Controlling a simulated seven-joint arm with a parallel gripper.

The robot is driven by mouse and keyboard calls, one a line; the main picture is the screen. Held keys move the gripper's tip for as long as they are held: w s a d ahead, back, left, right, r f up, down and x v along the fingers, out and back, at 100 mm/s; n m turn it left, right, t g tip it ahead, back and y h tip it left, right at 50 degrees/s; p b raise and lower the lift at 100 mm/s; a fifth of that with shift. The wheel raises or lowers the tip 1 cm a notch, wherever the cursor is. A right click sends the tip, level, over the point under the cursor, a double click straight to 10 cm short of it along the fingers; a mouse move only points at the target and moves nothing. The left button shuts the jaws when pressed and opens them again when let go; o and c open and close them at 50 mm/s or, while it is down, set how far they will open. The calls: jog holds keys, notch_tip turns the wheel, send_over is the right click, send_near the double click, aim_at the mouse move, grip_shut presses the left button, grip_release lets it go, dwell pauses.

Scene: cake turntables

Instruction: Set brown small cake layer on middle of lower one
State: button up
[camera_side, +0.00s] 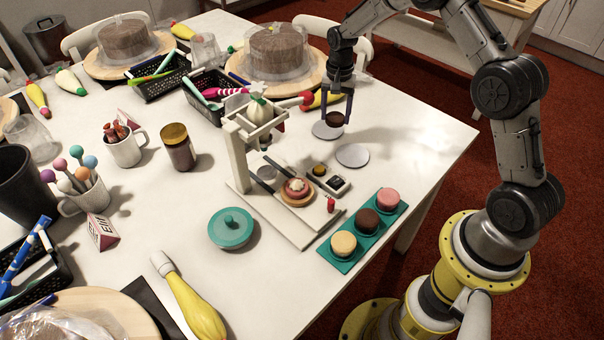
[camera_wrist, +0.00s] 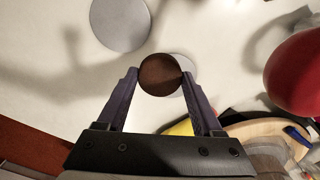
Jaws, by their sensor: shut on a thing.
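My gripper (camera_side: 336,118) is shut on the small round dark brown cake layer (camera_wrist: 160,75), which also shows in the side view (camera_side: 336,119). The layer sits level between the fingertips, over or just above a pale round disc (camera_side: 325,132). In the wrist view that disc is mostly hidden behind the layer, with its edge (camera_wrist: 184,63) showing. Whether the layer touches it I cannot tell. A second pale disc (camera_side: 352,155) lies bare beside it. A brown round cake (camera_side: 366,221) sits between a yellow one (camera_side: 343,243) and a pink one (camera_side: 388,200) on a teal tray (camera_side: 340,264).
The table right of the discs is clear.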

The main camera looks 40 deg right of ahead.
jog(key=s+a+r+n, duration=0.2)
jog(key=s+a+r, duration=0.4)
jog(key=s+a, duration=0.45)
jog(key=s+a+r+n, duration=0.3)
jog(key=s+a+r, duration=0.3)
jog(key=s+a, duration=0.4)
send_over(297, 186)
notch_tip(297, 186, down, 9)
jog(key=shift+s+d+f, duration=0.1)
jog(key=shift+s+f, duration=0.05)
jog(key=shift+f, duration=0.25)
jog(key=shift+w+f, duration=0.2)
jog(key=shift+f, duration=1.35)
jog(key=shift+f, duration=0.1)
jog(key=o, duration=0.9)
